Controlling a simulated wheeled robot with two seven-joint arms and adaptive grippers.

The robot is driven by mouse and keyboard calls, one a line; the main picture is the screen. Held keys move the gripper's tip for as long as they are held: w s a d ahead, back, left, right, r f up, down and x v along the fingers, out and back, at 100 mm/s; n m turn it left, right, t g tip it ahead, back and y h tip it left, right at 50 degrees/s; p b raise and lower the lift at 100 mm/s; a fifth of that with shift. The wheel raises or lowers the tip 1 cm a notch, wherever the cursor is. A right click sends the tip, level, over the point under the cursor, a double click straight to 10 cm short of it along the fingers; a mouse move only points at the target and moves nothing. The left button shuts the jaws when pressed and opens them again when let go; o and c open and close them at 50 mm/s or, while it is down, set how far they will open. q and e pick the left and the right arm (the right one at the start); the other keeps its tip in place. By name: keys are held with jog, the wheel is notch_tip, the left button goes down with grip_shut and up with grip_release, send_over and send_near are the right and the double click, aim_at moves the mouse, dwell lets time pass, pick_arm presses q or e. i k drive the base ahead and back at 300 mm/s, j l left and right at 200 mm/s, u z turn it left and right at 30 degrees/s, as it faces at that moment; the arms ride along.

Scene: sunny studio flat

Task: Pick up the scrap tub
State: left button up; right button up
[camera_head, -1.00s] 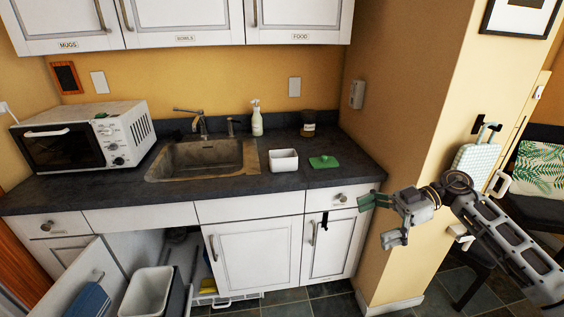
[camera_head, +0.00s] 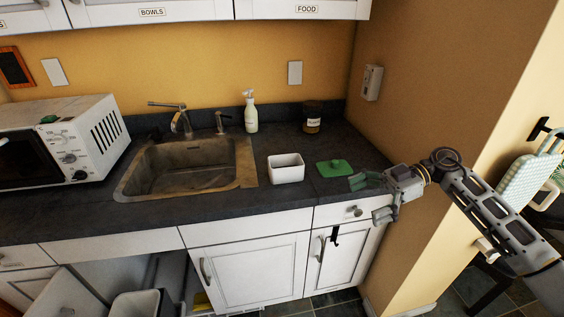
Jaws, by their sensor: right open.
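The scrap tub, seemingly the small white open tub (camera_head: 286,171), stands upright on the dark counter (camera_head: 235,209), right of the sink. A green lid (camera_head: 334,168) lies flat on the counter to its right. My right gripper (camera_head: 366,199) is open and empty at the counter's right front edge, its fingers pointing left. It is to the right of the tub and apart from it, with one finger close to the green lid in the picture. My left gripper is not in view.
The sink (camera_head: 187,168) is left of the tub. A microwave (camera_head: 60,143) is at the left. A lower cupboard stands open with a bin (camera_head: 140,304). A wall (camera_head: 440,120) bounds the right side.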

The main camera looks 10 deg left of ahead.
aim_at(286, 169)
jog(key=i+j, duration=0.2)
jog(key=i, duration=0.25)
jog(key=i+j, duration=0.2)
jog(key=i, duration=0.2)
